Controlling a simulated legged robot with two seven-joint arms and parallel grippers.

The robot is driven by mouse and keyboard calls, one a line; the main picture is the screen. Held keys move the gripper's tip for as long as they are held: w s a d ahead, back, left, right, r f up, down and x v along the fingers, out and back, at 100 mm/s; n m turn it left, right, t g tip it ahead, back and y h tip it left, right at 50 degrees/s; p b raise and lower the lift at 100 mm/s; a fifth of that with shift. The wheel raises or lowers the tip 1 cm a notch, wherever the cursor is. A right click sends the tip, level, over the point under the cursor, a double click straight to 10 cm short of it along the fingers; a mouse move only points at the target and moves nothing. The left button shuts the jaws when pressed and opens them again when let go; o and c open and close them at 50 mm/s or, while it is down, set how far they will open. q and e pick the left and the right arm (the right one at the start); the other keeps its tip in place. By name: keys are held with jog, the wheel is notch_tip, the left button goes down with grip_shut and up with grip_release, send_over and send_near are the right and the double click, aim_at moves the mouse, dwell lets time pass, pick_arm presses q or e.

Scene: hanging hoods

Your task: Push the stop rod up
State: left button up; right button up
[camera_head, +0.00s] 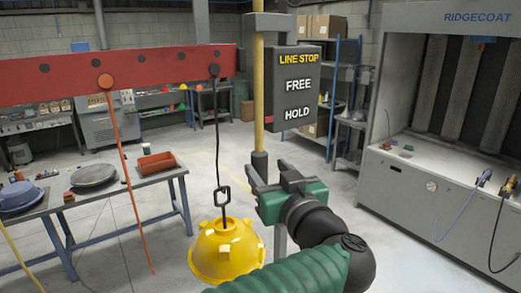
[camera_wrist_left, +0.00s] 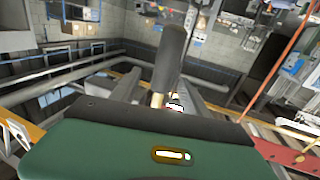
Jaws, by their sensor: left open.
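The stop rod is a yellow vertical bar (camera_head: 259,90) with a black grip (camera_head: 259,163) at its lower end. It runs beside the dark LINE STOP box (camera_head: 297,85), which is marked FREE above HOLD. A small red mark (camera_head: 268,119) on the rod side is level with HOLD. My left gripper (camera_head: 268,181) is open, just below and beside the black grip. In the left wrist view a black cylinder (camera_wrist_left: 171,58), apparently the grip, stands beyond my green gripper body (camera_wrist_left: 150,150). Whether they touch is unclear. My right gripper is out of view.
A yellow hood (camera_head: 226,252) hangs on a black hook left of my gripper, under a red beam (camera_head: 150,73). An orange rod (camera_head: 128,170) hangs further left. A table (camera_head: 110,190) stands at left, a grey spray booth (camera_head: 400,190) at right.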

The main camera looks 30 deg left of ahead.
aim_at(252, 159)
pick_arm(q)
jog(key=x, duration=0.3)
jog(key=p+x, duration=0.1)
jog(key=x, duration=0.3)
jog(key=shift+s+a+f, duration=0.15)
jog(key=shift+s+a, duration=0.05)
jog(key=shift+a, duration=0.15)
jog(key=shift+s, duration=0.25)
jog(key=shift+w+d, duration=0.25)
jog(key=shift+d, duration=0.25)
jog(key=c, duration=0.7)
jog(key=shift+s+a, duration=0.2)
jog(key=shift+a, duration=0.1)
grip_shut()
jog(key=shift+d+r, duration=0.1)
jog(key=shift+r, duration=0.1)
